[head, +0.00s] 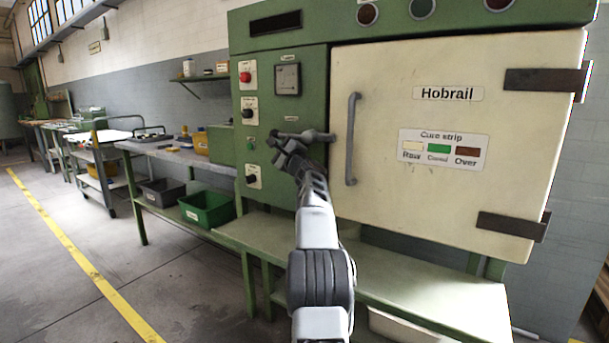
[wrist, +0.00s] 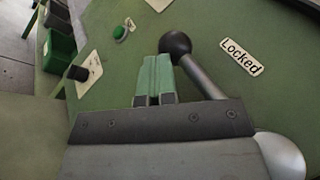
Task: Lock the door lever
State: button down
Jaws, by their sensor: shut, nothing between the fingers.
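The door lever is a grey rod (head: 309,135) with a dark ball knob, on the green panel beside the cream oven door (head: 385,190). It points left, about level, from its hub near the door edge. In the wrist view the black knob (wrist: 175,44), rod (wrist: 206,82) and silver hub (wrist: 281,155) show, with a "Locked" label (wrist: 240,57) beside the rod. My gripper (head: 280,149) is just below the lever near its knob. Its green fingers (wrist: 153,78) are shut and empty, beside the rod; I cannot tell whether they touch it. The door looks closed.
The door has a vertical handle (head: 352,140). A red button (head: 245,76) and several switches sit on the panel left of the lever. A bench with a green bin (head: 207,209) and a black bin (head: 163,191) stands at left. The floor there is clear.

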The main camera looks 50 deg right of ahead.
jog(key=shift+w+a+r, duration=0.1)
jog(key=shift+a+r, duration=0.1)
jog(key=shift+a, duration=0.05)
jog(key=s+a+f+b, duration=0.3)
jog(key=s+f+b, duration=0.2)
jog(key=s+f, duration=0.3)
jog(key=shift+s, duration=1.3)
